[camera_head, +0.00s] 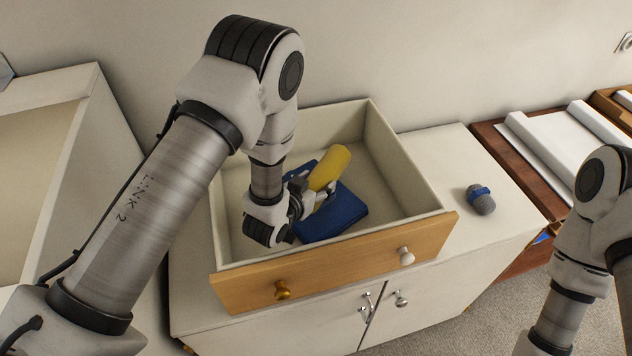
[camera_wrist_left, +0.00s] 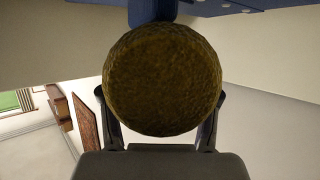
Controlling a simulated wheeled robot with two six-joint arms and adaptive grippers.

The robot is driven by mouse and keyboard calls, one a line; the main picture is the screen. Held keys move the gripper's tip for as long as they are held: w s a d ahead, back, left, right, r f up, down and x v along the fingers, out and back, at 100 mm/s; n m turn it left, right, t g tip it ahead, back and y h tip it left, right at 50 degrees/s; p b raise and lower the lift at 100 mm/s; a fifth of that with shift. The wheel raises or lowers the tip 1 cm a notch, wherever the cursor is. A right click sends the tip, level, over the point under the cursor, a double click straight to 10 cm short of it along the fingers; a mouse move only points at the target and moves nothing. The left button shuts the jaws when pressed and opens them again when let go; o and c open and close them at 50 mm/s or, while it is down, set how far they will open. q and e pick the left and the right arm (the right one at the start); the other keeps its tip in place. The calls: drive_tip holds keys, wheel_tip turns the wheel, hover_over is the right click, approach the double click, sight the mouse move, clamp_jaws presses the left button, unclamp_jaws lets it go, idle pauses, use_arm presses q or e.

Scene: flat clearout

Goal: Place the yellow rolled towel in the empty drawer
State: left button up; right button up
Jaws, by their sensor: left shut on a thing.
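The yellow rolled towel (camera_head: 330,167) is gripped by my left gripper (camera_head: 314,192), inside the drawer area. In the left wrist view the towel's round end (camera_wrist_left: 163,78) sits between the two fingers. The drawer (camera_head: 415,238) is an open box with a wooden front and two knobs, on top of a white cabinet. It is not empty: a flat blue folded thing (camera_head: 345,212) lies in it, under and beside the towel. I cannot tell whether the towel touches it. Part of my right arm shows at the right edge, but its gripper is out of frame.
A grey roll with a blue band (camera_head: 481,200) lies on the white cabinet top (camera_head: 450,150), right of the drawer. A brown surface with white rolls or sheets (camera_head: 550,140) stands further right. A pale open box (camera_head: 45,140) stands at the left. The drawer's right part is bare.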

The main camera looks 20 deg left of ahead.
use_arm(q)
drive_tip(key=shift+f, duration=0.2)
drive_tip(key=o, duration=1.3)
drive_tip(key=shift+c, duration=0.2)
drive_tip(key=shift+r, duration=0.15)
drive_tip(key=b+v, duration=0.2)
drive_tip(key=v, duration=0.5)
drive_tip(key=shift+s, duration=0.3)
drive_tip(key=shift+r, duration=0.1)
